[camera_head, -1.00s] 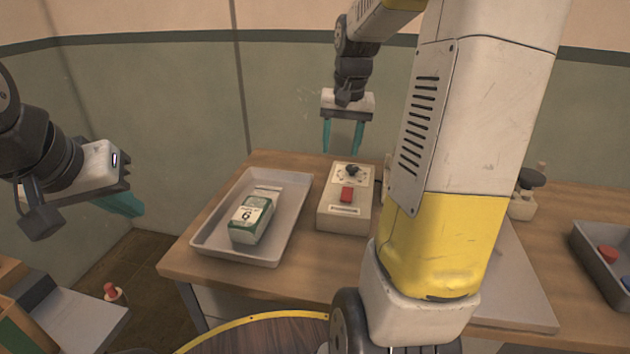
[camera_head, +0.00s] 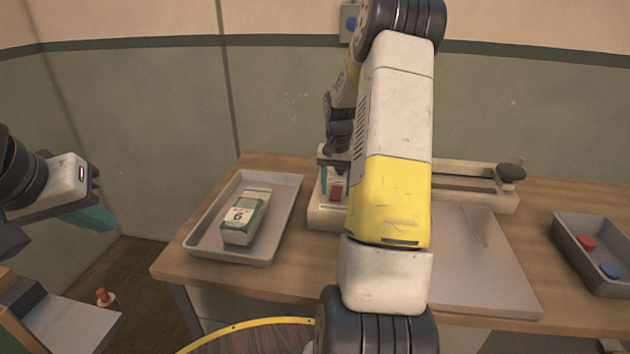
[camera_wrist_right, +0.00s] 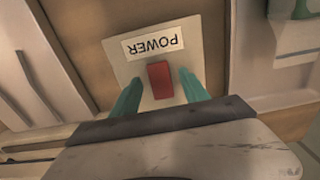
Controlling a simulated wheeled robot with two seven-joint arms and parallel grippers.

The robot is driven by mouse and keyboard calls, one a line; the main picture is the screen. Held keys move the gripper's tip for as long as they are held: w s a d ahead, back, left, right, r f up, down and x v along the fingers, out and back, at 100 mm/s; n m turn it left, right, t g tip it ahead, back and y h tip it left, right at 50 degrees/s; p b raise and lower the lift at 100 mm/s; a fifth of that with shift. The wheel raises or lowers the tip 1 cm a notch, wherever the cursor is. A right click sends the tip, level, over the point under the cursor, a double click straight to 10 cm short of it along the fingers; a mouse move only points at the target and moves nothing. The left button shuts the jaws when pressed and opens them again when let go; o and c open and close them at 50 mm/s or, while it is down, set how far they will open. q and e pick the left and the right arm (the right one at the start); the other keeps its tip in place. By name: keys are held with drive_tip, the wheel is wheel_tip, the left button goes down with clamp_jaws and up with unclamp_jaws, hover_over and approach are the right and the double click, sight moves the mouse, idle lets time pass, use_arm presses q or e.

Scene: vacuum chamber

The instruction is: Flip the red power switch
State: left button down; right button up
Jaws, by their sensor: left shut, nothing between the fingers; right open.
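The red power switch (camera_head: 337,192) is on a beige control box (camera_head: 324,216) on the wooden table, partly hidden behind my right arm. In the right wrist view the red switch (camera_wrist_right: 160,80) sits on a light plate (camera_wrist_right: 201,58) beside a label reading POWER, upside down. My right gripper (camera_head: 337,178) is over the box. In the right wrist view it (camera_wrist_right: 159,77) is open, with one teal finger on each side of the switch. Whether the fingers touch it I cannot tell. My left gripper (camera_head: 100,217) is shut and empty, left of the table.
A grey tray (camera_head: 196,239) with a green-and-white carton (camera_head: 242,222) lies left of the control box. A grey bin (camera_head: 570,240) with red and blue round pieces is at the right.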

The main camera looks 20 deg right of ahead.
drive_tip(key=shift+f, duration=0.4)
clamp_jaws()
drive_tip(key=shift+w+d+g+y, duration=0.2)
drive_tip(key=shift+w+g+y, duration=0.15)
drive_tip(key=shift+g+y, duration=0.45)
drive_tip(key=shift+w+d+g+y, duration=0.1)
drive_tip(key=shift+g+y, duration=0.3)
drive_tip(key=shift+g, duration=0.8)
unclamp_jaws()
